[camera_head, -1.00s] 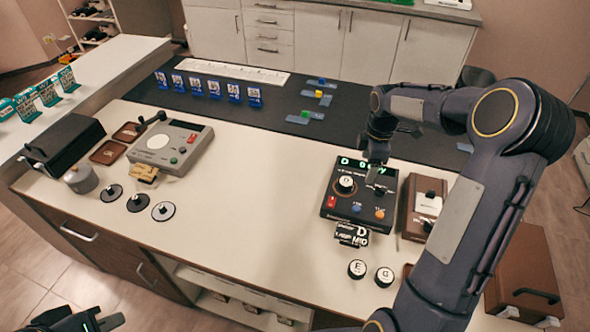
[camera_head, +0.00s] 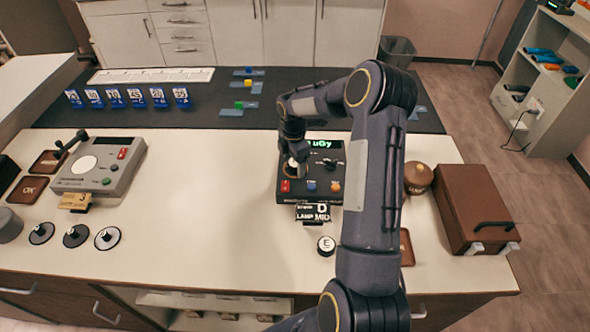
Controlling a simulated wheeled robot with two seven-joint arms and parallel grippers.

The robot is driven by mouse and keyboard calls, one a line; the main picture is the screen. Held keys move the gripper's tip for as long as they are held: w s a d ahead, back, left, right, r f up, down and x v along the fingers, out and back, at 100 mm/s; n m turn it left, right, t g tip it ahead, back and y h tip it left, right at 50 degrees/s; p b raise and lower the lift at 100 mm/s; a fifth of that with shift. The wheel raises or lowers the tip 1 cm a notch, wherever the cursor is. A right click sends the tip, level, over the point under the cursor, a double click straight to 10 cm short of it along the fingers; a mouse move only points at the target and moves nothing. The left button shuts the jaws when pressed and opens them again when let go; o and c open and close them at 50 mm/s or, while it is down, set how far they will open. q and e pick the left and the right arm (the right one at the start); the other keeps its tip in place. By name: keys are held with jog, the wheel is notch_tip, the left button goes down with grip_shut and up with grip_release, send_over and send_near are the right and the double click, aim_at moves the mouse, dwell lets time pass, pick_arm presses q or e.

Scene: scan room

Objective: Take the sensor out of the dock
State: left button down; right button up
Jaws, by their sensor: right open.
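The black console (camera_head: 323,187) with a green lit display stands on the white bench, right of the middle. It appears to be the dock: a round sensor shows at its upper left, mostly covered by my right gripper (camera_head: 298,164). That gripper points down over the sensor and is open; I cannot tell whether its fingers touch it. A loose round piece marked E (camera_head: 326,245) lies on the bench in front of the console. My left gripper is out of view.
A grey device (camera_head: 98,165) stands at the left, with dark and pale discs (camera_head: 76,235) before it. A brown jar (camera_head: 418,177) and a brown case (camera_head: 474,207) stand right of my arm. The bench middle is clear.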

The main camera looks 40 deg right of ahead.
jog(key=shift+r, duration=0.1)
jog(key=c, duration=1.1)
jog(key=shift+r, duration=0.15)
